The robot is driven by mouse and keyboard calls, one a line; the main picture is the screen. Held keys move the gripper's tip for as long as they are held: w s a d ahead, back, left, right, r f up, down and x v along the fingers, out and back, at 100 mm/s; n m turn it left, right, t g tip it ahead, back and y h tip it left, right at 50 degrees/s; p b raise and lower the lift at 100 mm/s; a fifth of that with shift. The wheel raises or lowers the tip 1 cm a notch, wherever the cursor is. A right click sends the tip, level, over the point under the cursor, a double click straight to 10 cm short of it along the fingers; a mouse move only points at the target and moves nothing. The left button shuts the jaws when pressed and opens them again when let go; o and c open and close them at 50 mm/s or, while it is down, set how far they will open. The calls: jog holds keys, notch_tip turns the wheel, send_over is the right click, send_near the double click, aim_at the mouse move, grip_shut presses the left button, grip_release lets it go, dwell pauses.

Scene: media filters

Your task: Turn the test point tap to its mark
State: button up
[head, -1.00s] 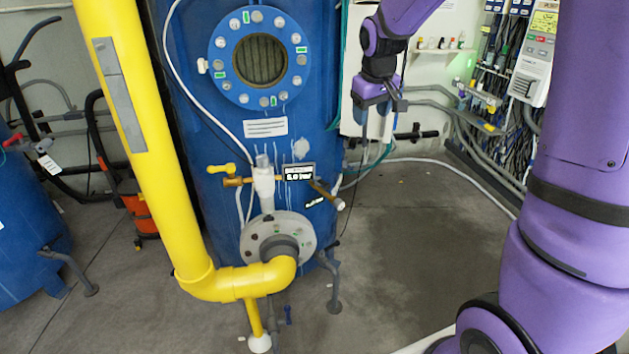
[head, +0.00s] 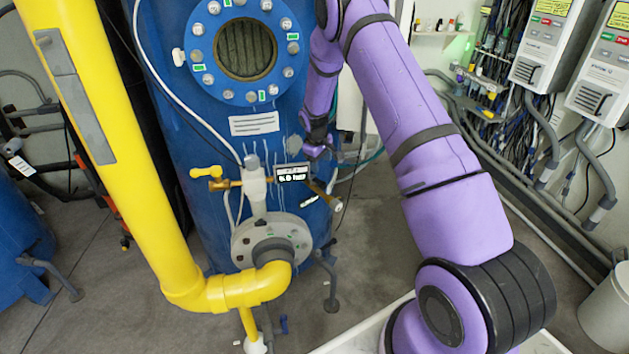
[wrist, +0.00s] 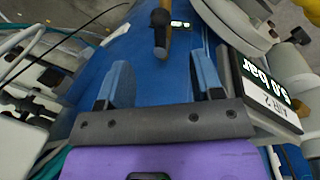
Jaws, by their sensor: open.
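A brass tap stem with a pale end (head: 327,195) juts to the right from the fitting on the blue tank. In the wrist view this brown stem (wrist: 161,38) with a dark end lies beyond my fingers, near the middle of the gap. A yellow lever tap (head: 206,172) sits on the fitting's left. I cannot tell for sure which is the test point tap, and no mark is readable. My gripper (wrist: 164,80) is open and empty, apart from the stem.
A pressure display (head: 293,173) stands close to the right finger in the wrist view (wrist: 262,88). A small dark tag (head: 309,199) is beside the stem. A grey flange (head: 245,245) and thick yellow pipe (head: 135,150) are below and left.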

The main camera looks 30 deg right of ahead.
aim_at(323, 182)
jog(key=f, duration=0.4)
jog(key=w+d+f, duration=0.1)
jog(key=f, duration=0.3)
jog(key=d+f, duration=0.1)
jog(key=f, duration=0.2)
jog(key=shift+w+f, duration=0.2)
jog(key=shift+f, duration=0.2)
jog(key=shift+c, duration=0.3)
grip_shut()
